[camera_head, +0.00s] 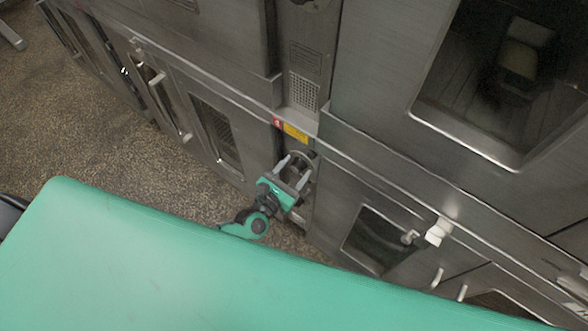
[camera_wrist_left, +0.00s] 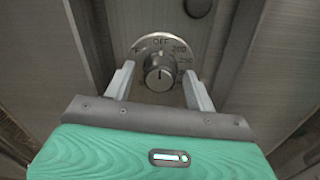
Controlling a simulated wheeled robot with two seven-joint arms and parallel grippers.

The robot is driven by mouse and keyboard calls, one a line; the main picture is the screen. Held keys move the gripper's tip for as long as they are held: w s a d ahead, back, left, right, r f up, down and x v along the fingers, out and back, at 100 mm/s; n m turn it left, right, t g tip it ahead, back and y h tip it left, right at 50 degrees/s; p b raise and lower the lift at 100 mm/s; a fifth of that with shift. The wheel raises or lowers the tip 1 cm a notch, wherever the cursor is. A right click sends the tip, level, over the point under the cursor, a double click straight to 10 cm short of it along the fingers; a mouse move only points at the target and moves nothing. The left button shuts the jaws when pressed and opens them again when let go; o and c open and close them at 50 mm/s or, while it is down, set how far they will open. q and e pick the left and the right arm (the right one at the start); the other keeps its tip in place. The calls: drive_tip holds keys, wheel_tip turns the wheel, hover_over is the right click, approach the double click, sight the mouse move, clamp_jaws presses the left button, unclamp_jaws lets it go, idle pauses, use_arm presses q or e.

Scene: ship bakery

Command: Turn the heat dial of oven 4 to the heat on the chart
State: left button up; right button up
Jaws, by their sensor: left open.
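The heat dial (camera_wrist_left: 159,72) is a round metal knob on a pale scale ring in the left wrist view. OFF is at the top, with 200 and what looks like 250 to its right. A dark line on the knob stands about upright, towards OFF. My left gripper (camera_wrist_left: 158,78) is open, with one finger on each side of the knob; I cannot tell whether they touch it. In the head view my left gripper (camera_head: 294,170) is at a narrow panel between oven doors, partly covering the dial. No heat chart is in view, and the oven number is not readable.
My green body part fills the lower head view. Speckled floor (camera_head: 110,140) is open at left.

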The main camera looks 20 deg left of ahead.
use_arm(q)
drive_tip(key=shift+c, duration=0.3)
drive_tip(key=c, duration=0.9)
